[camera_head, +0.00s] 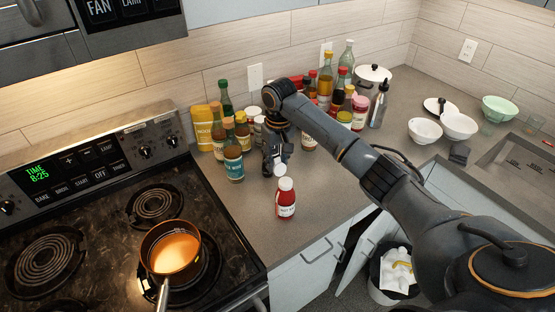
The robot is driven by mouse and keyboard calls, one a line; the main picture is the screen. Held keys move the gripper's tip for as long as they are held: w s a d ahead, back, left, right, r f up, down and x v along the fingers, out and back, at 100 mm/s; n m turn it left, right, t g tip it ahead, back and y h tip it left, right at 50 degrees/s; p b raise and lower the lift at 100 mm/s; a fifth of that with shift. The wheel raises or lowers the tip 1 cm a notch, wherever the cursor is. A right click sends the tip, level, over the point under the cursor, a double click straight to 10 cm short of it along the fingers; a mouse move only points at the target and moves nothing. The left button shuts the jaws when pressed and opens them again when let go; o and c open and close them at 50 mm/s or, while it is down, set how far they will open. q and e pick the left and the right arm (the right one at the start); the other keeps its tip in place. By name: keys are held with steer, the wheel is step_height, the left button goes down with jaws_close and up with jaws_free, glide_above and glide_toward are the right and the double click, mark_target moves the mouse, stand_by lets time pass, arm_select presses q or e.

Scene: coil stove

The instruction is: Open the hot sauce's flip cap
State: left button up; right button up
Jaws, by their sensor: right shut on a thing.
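The hot sauce (286,205) is a red bottle with a white label and a white cap (286,184). It stands upright near the counter's front edge, right of the stove. A small white rounded piece, apparently the cap's flip lid (280,170), shows just above the cap at its back. My right gripper (273,170) points down behind the bottle, its fingertips close to this white piece. It looks shut on the lid, but the contact is small and partly hidden. My left gripper is not in view.
Several sauce bottles (233,163) and jars crowd the counter behind and left of my gripper. A pan (171,250) of orange liquid sits on the coil stove (103,240). White bowls (459,126) stand at the right. Counter right of the bottle is clear.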

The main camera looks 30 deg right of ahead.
mark_target(278, 160)
steer(key=shift+s+f, duration=0.2)
steer(key=shift+f, duration=0.1)
steer(key=o, duration=0.8)
steer(key=shift+a, duration=0.1)
steer(key=shift+o, duration=0.2)
steer(key=shift+w, duration=0.15)
step_height(278, 160, up, 12)
steer(key=shift+s, duration=0.25)
steer(key=shift+w, duration=0.1)
